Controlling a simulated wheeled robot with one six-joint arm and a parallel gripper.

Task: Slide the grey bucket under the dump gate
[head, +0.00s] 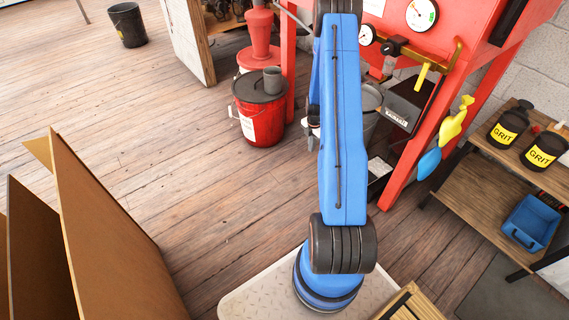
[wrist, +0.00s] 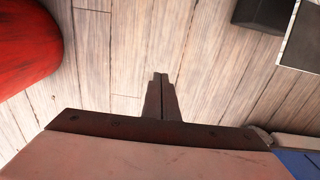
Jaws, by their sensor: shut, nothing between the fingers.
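A grey bucket (head: 371,101) stands at the foot of the red cabinet in the head view, mostly hidden behind my blue arm. A black box with a white label (head: 409,103) is just right of it on the red frame; whether this is the dump gate I cannot tell. The bucket's place relative to any gate opening is hidden. My gripper (head: 311,142) hangs low at the left edge of my arm, right of the red bucket. In the wrist view its fingers (wrist: 161,78) are shut and empty above the floorboards.
A red bucket with a dark lid (head: 260,118) stands left of my gripper. A dark bucket (head: 128,27) stands far back left. Brown panels (head: 105,225) lean at lower left. A wooden shelf (head: 470,205) holds grit bottles at right. The wooden floor at left centre is clear.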

